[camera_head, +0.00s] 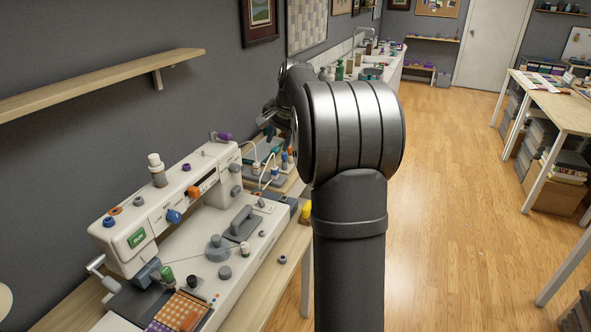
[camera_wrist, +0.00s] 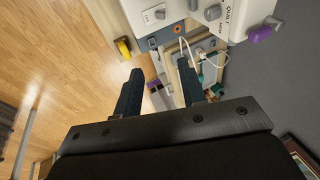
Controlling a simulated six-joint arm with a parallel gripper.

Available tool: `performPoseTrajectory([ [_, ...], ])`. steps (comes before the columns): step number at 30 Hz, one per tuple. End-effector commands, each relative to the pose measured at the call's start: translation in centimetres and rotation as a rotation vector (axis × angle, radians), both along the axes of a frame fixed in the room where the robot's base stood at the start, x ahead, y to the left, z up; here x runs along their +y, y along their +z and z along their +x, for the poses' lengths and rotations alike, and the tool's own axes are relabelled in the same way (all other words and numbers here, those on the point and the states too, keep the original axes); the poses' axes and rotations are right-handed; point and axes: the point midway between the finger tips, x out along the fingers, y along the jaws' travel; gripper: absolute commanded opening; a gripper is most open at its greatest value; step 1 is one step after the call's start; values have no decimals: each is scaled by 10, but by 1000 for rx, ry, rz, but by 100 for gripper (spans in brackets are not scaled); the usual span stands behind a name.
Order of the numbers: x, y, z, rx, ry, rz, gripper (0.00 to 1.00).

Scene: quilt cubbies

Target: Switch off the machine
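The machine is a white sewing machine (camera_head: 150,212) on the bench at the left of the head view. Its green screen (camera_head: 137,238) appears to read RUN. A blue knob (camera_head: 173,215) and an orange knob (camera_head: 193,192) sit on its front. A purple knob (camera_head: 225,136) is at its far end. In the wrist view, part of the machine (camera_wrist: 230,12) shows at the top, with the purple knob (camera_wrist: 260,34) at right. My gripper (camera_wrist: 160,70) is open and empty, apart from the machine. In the head view it is partly hidden behind my arm.
A wooden shelf (camera_head: 100,84) is on the wall above the machine. A tray with cables and small parts (camera_head: 262,160) lies beyond the machine. A yellow object (camera_head: 305,212) is at the bench edge. The wood floor (camera_head: 450,220) is clear at right, before a side table (camera_head: 555,105).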

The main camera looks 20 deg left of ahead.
Motion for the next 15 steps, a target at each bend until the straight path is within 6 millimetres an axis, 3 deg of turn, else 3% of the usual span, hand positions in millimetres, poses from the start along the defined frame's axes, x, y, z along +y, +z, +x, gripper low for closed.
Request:
performPoseTrajectory([
  [1, 2, -2, 1, -3, 17, -5, 27],
  [5, 11, -14, 8, -24, 121, -32, 2],
  [15, 52, -74, 34, -128, 648, -145, 0],
])
